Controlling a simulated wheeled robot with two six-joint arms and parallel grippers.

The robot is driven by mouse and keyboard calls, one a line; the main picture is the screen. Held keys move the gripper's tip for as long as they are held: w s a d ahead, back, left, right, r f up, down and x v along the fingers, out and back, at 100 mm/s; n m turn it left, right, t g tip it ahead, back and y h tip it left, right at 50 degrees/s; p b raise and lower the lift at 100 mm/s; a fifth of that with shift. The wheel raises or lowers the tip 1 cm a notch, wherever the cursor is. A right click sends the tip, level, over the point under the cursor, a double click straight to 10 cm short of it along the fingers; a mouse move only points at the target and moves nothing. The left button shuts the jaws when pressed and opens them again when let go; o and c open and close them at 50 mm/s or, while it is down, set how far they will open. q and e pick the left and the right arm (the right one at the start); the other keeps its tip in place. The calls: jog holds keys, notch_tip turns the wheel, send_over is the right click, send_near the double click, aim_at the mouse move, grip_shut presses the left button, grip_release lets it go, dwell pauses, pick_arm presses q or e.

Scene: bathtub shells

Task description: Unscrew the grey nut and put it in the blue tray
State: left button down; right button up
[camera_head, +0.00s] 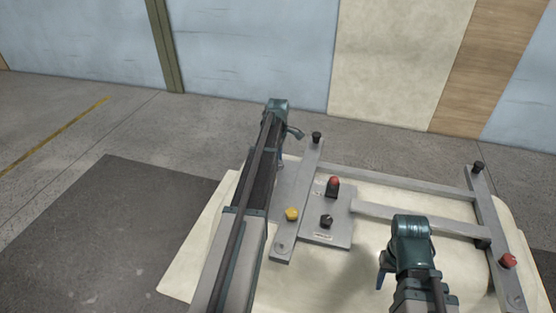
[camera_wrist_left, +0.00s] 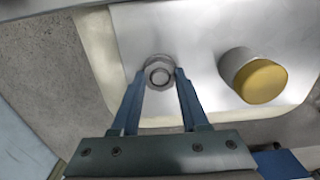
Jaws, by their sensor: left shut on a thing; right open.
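The grey nut (camera_wrist_left: 158,64) is a small round grey ring on a flat metal surface in the left wrist view. My left gripper (camera_wrist_left: 159,82) has its two blue fingertips pressed against opposite sides of it. The nut's centre shows a round grey end; I cannot tell how far it is threaded on. In the head view the left arm hides the nut and most of the left gripper. My right gripper (camera_head: 383,268) is open and empty over the table's front right, with blue fingers pointing down.
A metal frame with bars (camera_head: 415,184) lies on the cream table (camera_head: 205,265). A yellow knob (camera_head: 291,214), also in the left wrist view (camera_wrist_left: 262,80), stands beside the nut. Red (camera_head: 333,186) and black (camera_head: 326,221) knobs stand on a plate.

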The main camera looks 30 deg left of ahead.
pick_arm(q)
jog(key=n, duration=0.6)
jog(key=shift+n, duration=0.4)
jog(key=n, duration=0.6)
jog(key=shift+n, duration=0.3)
jog(key=shift+c, duration=1.7)
grip_release()
jog(key=shift+c, duration=0.3)
jog(key=shift+c, duration=0.5)
